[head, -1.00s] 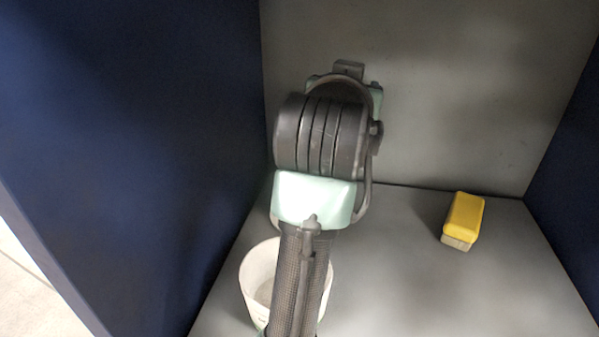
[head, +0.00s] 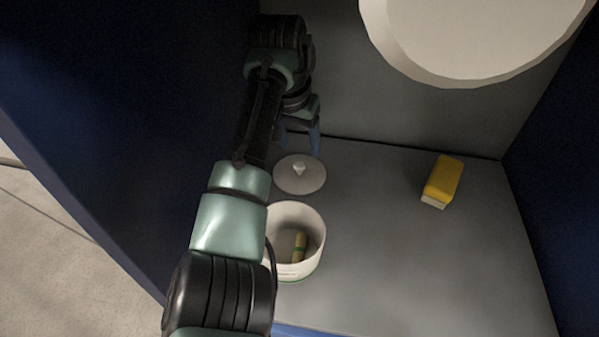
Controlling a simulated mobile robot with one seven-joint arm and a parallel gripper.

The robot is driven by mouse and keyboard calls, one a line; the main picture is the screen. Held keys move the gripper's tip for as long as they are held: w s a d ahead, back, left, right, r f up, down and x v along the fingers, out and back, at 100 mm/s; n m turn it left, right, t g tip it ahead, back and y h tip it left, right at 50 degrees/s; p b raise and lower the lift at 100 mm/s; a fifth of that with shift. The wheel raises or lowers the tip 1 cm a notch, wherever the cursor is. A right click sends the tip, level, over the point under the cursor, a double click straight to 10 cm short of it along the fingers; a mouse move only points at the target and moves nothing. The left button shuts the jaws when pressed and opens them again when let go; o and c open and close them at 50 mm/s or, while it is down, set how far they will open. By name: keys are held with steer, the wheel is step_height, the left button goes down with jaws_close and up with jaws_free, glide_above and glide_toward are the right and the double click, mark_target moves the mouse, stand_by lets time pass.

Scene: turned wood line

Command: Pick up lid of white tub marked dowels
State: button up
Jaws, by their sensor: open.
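The white tub (head: 317,262) stands open on the grey shelf, partly covered by my arm at its left. A short wooden-looking piece (head: 299,247) lies inside it. No marking is readable on the tub. A round pale lid (head: 312,184) with a small white knob (head: 298,168) shows just behind the tub, apart from its rim; it appears to lie flat on the shelf. My gripper (head: 299,144) is open, its two bluish fingers pointing down just behind and above the lid. Nothing shows between them. Whether a finger touches the lid cannot be told.
A yellow block-like thing with a pale lower end (head: 443,181) lies on the shelf at right. Dark blue walls (head: 110,130) stand at both sides, a grey wall behind. A large pale rounded thing (head: 470,40) fills the upper right. The shelf's middle and right front are clear.

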mark_target(299, 165)
steer(key=shift+x, duration=0.9)
steer(key=x, duration=0.2)
steer(key=b+x, duration=0.1)
steer(key=x, duration=0.1)
steer(key=shift+s+a+f, duration=0.2)
steer(key=shift+s+a, duration=0.1)
steer(key=shift+a, duration=0.05)
steer(key=shift+w+d+f, duration=0.1)
steer(key=shift+w+f, duration=0.05)
steer(key=shift+f, duration=0.35)
jaws_close()
